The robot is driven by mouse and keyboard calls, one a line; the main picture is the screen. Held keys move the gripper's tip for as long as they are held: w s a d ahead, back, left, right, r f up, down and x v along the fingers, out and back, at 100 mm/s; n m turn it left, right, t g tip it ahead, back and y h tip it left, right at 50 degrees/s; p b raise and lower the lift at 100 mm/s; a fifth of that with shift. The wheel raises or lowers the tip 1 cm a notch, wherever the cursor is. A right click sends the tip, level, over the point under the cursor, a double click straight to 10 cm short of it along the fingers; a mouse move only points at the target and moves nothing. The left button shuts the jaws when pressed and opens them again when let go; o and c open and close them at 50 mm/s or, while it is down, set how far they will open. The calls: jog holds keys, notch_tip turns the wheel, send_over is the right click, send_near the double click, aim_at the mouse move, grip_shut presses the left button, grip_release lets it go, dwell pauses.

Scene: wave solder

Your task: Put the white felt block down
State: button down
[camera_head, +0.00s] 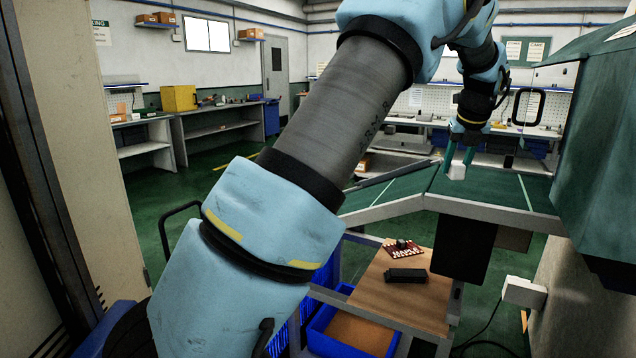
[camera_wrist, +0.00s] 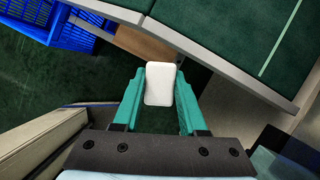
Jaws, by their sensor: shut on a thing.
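The white felt block (camera_head: 457,172) is held between the two green fingers of my gripper (camera_head: 459,158), seen in the head view near the green-topped conveyor. In the wrist view the block (camera_wrist: 160,84) sits between the fingertips of the gripper (camera_wrist: 160,90), one finger on each side. The block appears raised, with the floor and a metal table edge behind it in the wrist view. Whether it touches anything below cannot be told.
The green-topped conveyor (camera_head: 388,193) has a raised metal edge. A wooden-topped stand (camera_head: 390,304) holds a red board (camera_head: 402,246) and a black part (camera_head: 406,275). A blue bin (camera_head: 329,338) stands below. A green machine hood (camera_head: 603,150) closes off the right.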

jog(key=w+a+f+n+g+y, duration=0.25)
jog(key=a+f+n+y, duration=0.25)
jog(key=a+f+n, duration=1.35)
jog(key=s+a+f+n+g+h, duration=0.1)
jog(key=s+a+f+n, duration=0.3)
jog(key=a, duration=0.4)
jog(key=s+a+f+n+g+h, duration=0.2)
jog(key=s+a+f+n, duration=0.3)
jog(key=a+n, duration=0.3)
jog(key=s+a+f+n+g+h, duration=0.1)
jog(key=s+a+f+n+g, duration=0.2)
jog(key=a, duration=0.6)
notch_tip(320, 180, down, 4)
jog(key=s+n, duration=0.2)
jog(key=n, duration=0.1)
jog(key=shift+r+n+h, duration=0.2)
jog(key=shift+n+h, duration=0.1)
jog(key=shift+n, duration=0.05)
jog(key=shift+w+a, duration=0.1)
